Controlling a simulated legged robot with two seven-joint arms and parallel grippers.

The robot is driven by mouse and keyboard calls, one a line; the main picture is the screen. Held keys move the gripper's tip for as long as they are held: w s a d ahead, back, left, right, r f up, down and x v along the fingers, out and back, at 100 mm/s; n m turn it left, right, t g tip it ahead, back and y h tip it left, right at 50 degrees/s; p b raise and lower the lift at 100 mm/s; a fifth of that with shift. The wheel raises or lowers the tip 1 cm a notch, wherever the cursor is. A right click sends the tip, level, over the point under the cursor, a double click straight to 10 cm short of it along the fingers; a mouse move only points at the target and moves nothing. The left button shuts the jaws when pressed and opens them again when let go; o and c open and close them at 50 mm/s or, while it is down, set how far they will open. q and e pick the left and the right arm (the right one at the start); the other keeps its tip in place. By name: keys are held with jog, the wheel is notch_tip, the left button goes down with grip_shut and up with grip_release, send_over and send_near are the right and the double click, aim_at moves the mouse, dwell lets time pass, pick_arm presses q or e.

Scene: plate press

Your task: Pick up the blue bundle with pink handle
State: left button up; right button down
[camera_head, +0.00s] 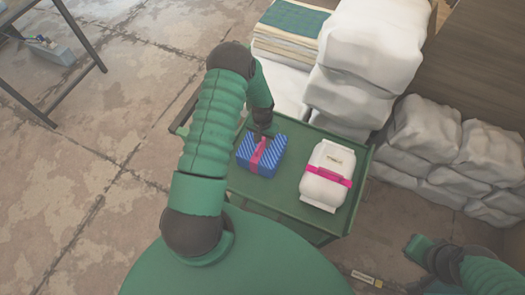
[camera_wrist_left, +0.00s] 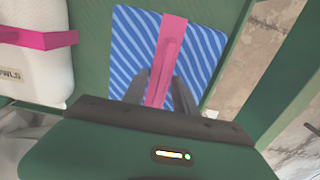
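The blue striped bundle (camera_head: 249,163) with a pink handle (camera_head: 258,153) lies on the left part of the green cart top (camera_head: 290,200). It also shows in the left wrist view (camera_wrist_left: 207,62), with the pink band (camera_wrist_left: 172,40) running across its middle. My left gripper (camera_head: 262,134) is over the bundle, pointing down at the handle. In the left wrist view its two fingers (camera_wrist_left: 161,84) are apart, one on each side of the pink band. Whether they touch the band cannot be told. My right gripper (camera_head: 418,247) is at the lower right, away from the cart; its fingers cannot be made out.
A white package with a pink strap (camera_head: 326,174) lies right of the bundle on the cart. White sacks (camera_head: 370,45) are stacked behind, and more (camera_head: 450,150) lie to the right. A dark-legged table (camera_head: 82,38) stands far left. The concrete floor on the left is mostly clear.

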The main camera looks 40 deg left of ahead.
pick_arm(q)
grip_shut()
dwell(1.2)
